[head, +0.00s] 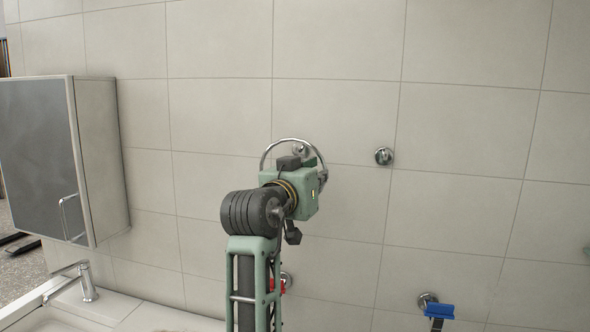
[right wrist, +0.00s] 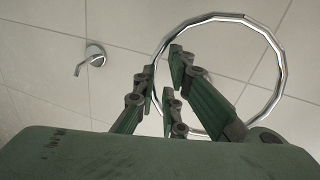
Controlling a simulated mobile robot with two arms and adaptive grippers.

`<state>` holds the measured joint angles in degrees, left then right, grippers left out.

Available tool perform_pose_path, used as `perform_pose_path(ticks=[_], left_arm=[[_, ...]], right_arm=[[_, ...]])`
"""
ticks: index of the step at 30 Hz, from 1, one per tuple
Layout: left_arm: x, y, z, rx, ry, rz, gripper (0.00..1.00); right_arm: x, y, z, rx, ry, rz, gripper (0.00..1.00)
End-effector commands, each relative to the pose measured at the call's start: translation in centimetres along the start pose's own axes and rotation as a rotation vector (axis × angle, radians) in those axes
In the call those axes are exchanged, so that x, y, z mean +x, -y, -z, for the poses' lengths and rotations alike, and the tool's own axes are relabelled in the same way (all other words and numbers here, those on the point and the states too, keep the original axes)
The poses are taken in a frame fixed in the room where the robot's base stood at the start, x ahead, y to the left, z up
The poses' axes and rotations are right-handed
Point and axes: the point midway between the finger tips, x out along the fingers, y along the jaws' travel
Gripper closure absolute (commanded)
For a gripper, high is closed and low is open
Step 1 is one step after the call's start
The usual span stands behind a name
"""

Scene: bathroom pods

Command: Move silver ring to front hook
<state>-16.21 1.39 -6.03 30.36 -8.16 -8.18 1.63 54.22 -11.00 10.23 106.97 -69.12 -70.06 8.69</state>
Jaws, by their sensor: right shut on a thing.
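The silver ring (head: 292,140) is a large shiny hoop in front of the tiled wall, seen as an arc above my right gripper (head: 308,163). My right gripper is shut on the ring; the hand hides the ring's lower part in the head view. In the right wrist view, the ring (right wrist: 222,17) loops upright to the right of the fingers (right wrist: 168,92). A chrome wall hook (head: 300,149) shows inside the arc. I cannot tell whether the ring touches it. Another bare hook (head: 384,156) is to the right; a hook (right wrist: 92,55) also shows in the right wrist view.
A lower hook (head: 428,299) has a blue-headed item (head: 439,312) beside it. A red item (head: 278,285) shows by another low hook (head: 286,278), partly behind my arm. A grey cabinet (head: 40,150) and a basin tap (head: 87,284) are at left. The upper right wall is clear.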

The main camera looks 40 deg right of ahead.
Motion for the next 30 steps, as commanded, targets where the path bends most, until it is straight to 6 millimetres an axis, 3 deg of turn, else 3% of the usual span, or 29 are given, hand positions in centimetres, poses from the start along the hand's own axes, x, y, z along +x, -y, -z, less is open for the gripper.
perform_pose_path(ticks=[20,30], left_arm=[[-1.2,0.0,0.1,0.0,0.0,0.0,0.6],[-0.1,0.0,0.0,0.0,0.0,0.0,0.6]], right_arm=[[4.0,0.8,0.2,-0.001,-0.001,-0.001,1.0],[4.6,1.1,-1.4,0.001,0.0,0.0,1.0]])
